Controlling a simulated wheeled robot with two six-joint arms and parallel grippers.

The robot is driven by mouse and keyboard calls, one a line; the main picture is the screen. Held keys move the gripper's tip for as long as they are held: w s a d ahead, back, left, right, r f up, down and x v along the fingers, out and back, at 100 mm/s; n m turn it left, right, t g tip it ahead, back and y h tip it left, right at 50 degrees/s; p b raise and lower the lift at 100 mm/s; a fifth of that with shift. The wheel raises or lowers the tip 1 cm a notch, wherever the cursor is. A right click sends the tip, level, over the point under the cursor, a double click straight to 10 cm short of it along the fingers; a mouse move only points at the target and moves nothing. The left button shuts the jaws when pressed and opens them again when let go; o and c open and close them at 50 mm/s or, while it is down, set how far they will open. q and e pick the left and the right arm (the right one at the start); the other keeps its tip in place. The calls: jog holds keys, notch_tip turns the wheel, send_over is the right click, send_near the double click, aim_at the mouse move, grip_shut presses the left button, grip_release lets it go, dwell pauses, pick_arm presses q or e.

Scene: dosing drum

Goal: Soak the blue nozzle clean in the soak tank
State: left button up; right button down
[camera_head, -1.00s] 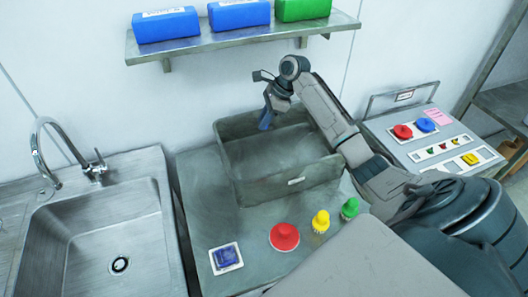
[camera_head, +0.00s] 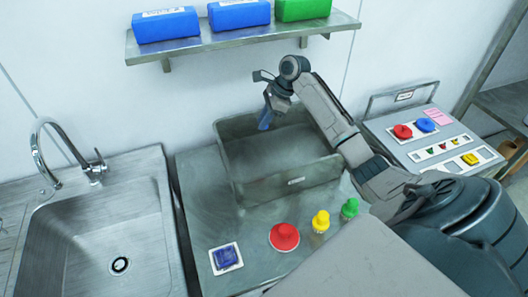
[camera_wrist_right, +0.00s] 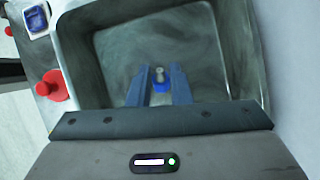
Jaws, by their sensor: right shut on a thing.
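The soak tank (camera_head: 300,183) is a grey, open, rectangular metal tub on the counter; its wall also shows in the right wrist view (camera_wrist_right: 245,50). My right gripper (camera_head: 265,121) reaches over the tank's back part, pointing down. In the right wrist view, its two blue-grey fingers (camera_wrist_right: 161,88) are shut on the blue nozzle (camera_wrist_right: 161,86), which has a metal tip. The nozzle is over or inside the tank; I cannot tell how deep it sits. In the head view it cannot be told apart from the fingers. My left gripper is not in view.
A red knob-like piece (camera_head: 284,237), a yellow one (camera_head: 320,222) and a green one (camera_head: 349,209) stand before the tank, beside a blue square pad (camera_head: 226,257). A sink (camera_head: 105,235) lies left, a control panel (camera_head: 430,135) right. A shelf (camera_head: 250,38) hangs above.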

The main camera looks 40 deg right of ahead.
jog(key=shift+r, duration=0.1)
dwell(0.4)
jog(key=shift+r, duration=1.9)
